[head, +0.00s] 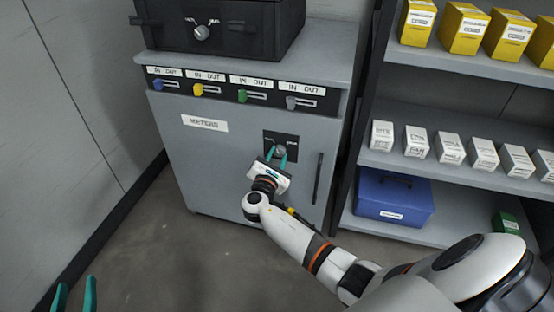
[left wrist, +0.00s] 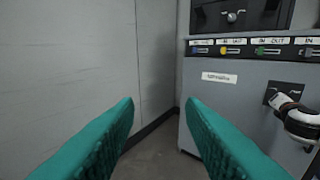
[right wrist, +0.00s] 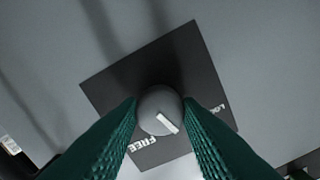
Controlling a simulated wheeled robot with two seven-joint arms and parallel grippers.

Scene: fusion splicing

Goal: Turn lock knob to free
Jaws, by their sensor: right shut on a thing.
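The lock knob (right wrist: 158,108) is a round grey knob with a white pointer line, set on a dark square plate (right wrist: 125,78) marked FREE and LOCK. In the right wrist view its line points between the two words. In the head view the knob (head: 280,151) sits on the front of the grey cabinet. My right gripper (head: 279,155) is shut on the knob, with one teal finger on each side, as the right wrist view (right wrist: 160,107) also shows. My left gripper (head: 75,293) is open and empty, away from the cabinet; its fingers also show in the left wrist view (left wrist: 158,105).
The grey cabinet (head: 190,160) has a vertical handle (head: 318,178) right of the plate and a row of coloured sliders above. A black box (head: 240,30) stands on top. Shelves (head: 470,170) with boxes and a blue case (head: 392,197) stand to the right.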

